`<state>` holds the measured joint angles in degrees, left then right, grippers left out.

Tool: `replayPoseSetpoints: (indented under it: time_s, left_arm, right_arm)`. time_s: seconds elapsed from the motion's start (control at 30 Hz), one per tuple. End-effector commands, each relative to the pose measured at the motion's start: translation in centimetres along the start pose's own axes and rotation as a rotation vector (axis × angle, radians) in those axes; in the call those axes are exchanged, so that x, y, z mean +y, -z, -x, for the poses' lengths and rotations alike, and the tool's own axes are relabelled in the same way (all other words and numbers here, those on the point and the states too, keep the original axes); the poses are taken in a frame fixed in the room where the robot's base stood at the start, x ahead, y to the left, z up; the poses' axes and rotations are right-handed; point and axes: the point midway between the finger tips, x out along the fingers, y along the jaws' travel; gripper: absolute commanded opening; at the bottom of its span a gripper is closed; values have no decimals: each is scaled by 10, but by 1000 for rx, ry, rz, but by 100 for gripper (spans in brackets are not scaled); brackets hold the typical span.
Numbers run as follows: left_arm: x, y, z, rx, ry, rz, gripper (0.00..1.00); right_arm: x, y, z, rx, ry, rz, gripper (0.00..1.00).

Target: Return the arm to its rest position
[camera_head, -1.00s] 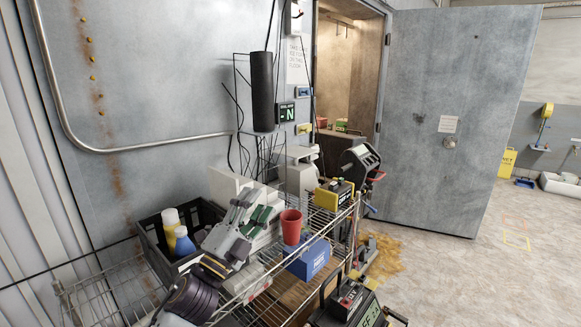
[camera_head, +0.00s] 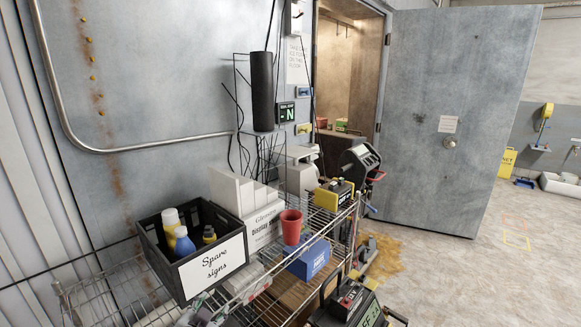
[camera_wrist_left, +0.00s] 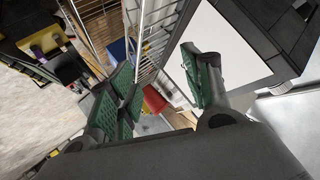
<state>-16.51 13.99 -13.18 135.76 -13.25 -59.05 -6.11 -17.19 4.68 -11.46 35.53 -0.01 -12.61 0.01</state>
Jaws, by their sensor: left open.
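My left gripper (camera_head: 208,312) shows only partly at the bottom edge of the head view, low in front of the wire shelf (camera_head: 135,300). In the left wrist view its green-padded fingers (camera_wrist_left: 160,85) are apart, with nothing held between them. The red cup (camera_head: 291,227) stands upright on the shelf by the blue box (camera_head: 308,260), apart from the gripper. The cup also shows beyond the fingers in the left wrist view (camera_wrist_left: 155,101). My right gripper is not in view.
A black crate (camera_head: 210,272) labelled "Spare signs" holds bottles at the shelf's left. White boxes (camera_head: 262,222) stand beside it. A yellow-black device (camera_head: 334,195) is on the shelf's far end. The open freezer door (camera_head: 450,100) is behind; floor (camera_head: 450,275) at right is largely clear.

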Motion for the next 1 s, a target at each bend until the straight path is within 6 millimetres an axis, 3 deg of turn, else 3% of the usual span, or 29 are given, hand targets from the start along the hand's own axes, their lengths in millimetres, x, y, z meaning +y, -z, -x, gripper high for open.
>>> replayPoseSetpoints:
  time_s: [0.2,0.4,0.6,0.93,1.0]
  left_arm:
    - [29,-74,23,-248,-105,131,50]
    - [53,-125,52,-440,-186,221,50]
    - [69,-155,74,-561,-237,274,50]
    - [87,-186,106,-707,-297,330,50]
    - [90,-190,100,-708,-297,328,50]
  right_arm:
    - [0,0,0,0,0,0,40]
    - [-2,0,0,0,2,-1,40]
    - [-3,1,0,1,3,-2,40]
    - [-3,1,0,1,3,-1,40]
    - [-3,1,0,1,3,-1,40]
